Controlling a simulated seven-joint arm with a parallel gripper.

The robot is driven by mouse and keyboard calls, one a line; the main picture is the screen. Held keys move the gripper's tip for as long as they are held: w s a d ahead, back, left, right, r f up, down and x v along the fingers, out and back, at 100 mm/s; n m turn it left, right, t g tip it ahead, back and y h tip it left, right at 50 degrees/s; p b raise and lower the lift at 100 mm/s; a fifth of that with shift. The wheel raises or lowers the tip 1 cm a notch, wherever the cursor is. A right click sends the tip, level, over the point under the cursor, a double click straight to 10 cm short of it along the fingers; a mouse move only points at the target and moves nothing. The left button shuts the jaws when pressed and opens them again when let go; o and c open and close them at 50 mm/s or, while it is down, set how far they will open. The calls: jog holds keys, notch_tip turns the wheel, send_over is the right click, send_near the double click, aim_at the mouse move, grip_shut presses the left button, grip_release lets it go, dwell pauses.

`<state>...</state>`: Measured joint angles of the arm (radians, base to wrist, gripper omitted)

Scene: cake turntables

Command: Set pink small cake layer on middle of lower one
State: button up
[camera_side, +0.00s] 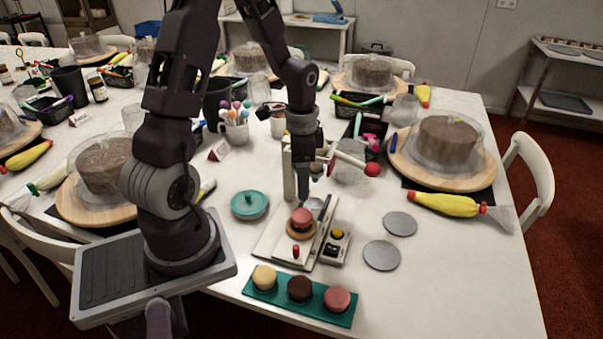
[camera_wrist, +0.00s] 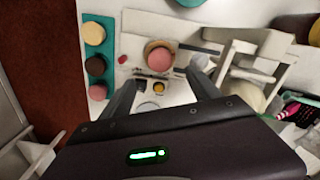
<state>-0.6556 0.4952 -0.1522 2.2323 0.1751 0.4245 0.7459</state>
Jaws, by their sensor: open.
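A pink small cake layer (camera_side: 302,217) sits on top of a wider tan-brown lower layer (camera_side: 300,231) on a pale board. In the wrist view the pink layer (camera_wrist: 160,59) covers much of the lower layer (camera_wrist: 151,45), whose rim shows mostly at the upper left; I cannot tell whether it is centred. My gripper (camera_side: 303,201) points down just above and behind the pink layer. In the wrist view its two fingers (camera_wrist: 163,80) are spread apart with nothing between them, and the pink layer lies just beyond the tips.
A teal tray (camera_side: 255,291) in front holds a yellow, a brown and a pink layer. A small device with a yellow knob (camera_side: 337,234) stands right of the layers. A white frame (camera_side: 289,175) with a red-knobbed lever stands close behind. Grey discs (camera_side: 381,255) lie at right.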

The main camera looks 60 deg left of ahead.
jog(key=d+r+n+t+y, duration=0.1)
jog(key=d+r, duration=0.4)
jog(key=r, duration=0.5)
jog(key=s+d+r+n+t+h, duration=0.1)
jog(key=s+d+r+n+t, duration=0.2)
jog(key=s+d+r, duration=0.7)
jog(key=s+d+t, duration=0.1)
jog(key=s, duration=0.2)
jog(key=shift+s+r+t, duration=0.15)
jog(key=shift+t, duration=0.15)
